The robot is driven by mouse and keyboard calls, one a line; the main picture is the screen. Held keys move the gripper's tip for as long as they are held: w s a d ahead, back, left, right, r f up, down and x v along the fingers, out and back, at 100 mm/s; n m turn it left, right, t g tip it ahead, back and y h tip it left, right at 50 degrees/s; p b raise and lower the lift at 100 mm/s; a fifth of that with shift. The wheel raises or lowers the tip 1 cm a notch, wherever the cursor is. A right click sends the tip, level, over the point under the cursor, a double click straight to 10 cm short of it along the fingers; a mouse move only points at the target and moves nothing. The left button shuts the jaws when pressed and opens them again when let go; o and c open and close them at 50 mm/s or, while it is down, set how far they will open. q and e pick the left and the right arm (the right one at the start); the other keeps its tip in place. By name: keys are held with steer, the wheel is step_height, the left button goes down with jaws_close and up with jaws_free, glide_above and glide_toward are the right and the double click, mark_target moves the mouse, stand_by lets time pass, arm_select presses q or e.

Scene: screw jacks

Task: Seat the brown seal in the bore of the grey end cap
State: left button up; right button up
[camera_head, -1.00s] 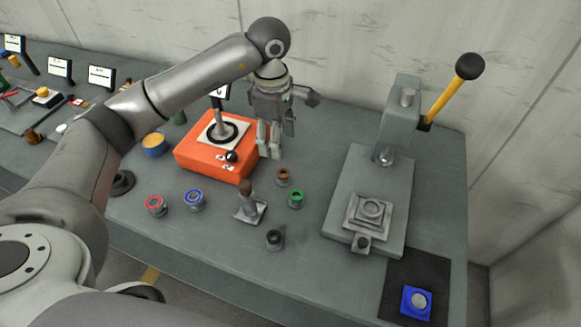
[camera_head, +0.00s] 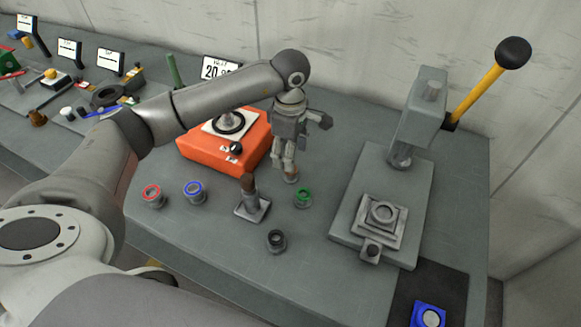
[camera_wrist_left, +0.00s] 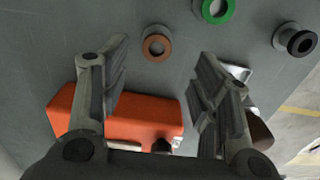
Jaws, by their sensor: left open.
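The brown seal (camera_head: 291,178) sits on a small grey holder on the bench, right of the orange box. In the left wrist view the brown seal (camera_wrist_left: 157,46) is a ring just beyond the fingertips, roughly between them. My left gripper (camera_head: 284,166) points down just above it, partly hiding it. Its fingers (camera_wrist_left: 164,55) are spread apart, with nothing between them. A grey part with a round bore, seemingly the end cap (camera_head: 382,213), sits on the grey press base. My right gripper is not in view.
Green-ringed (camera_head: 303,197), black-ringed (camera_head: 276,241), blue-ringed (camera_head: 194,192) and red-ringed (camera_head: 153,196) holders stand nearby. A brown-topped tool (camera_head: 249,200) stands among them. The orange box (camera_head: 205,148) is close left of the gripper. The press (camera_head: 420,115) with its yellow lever stands right.

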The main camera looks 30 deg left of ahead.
arm_select(q)
step_height(320, 180, down, 4)
steer(key=shift+w+f+p, duration=0.15)
steer(key=shift+f+p, duration=0.05)
steer(key=shift+p, duration=0.9)
steer(key=shift+f, duration=0.4)
steer(key=c, duration=0.8)
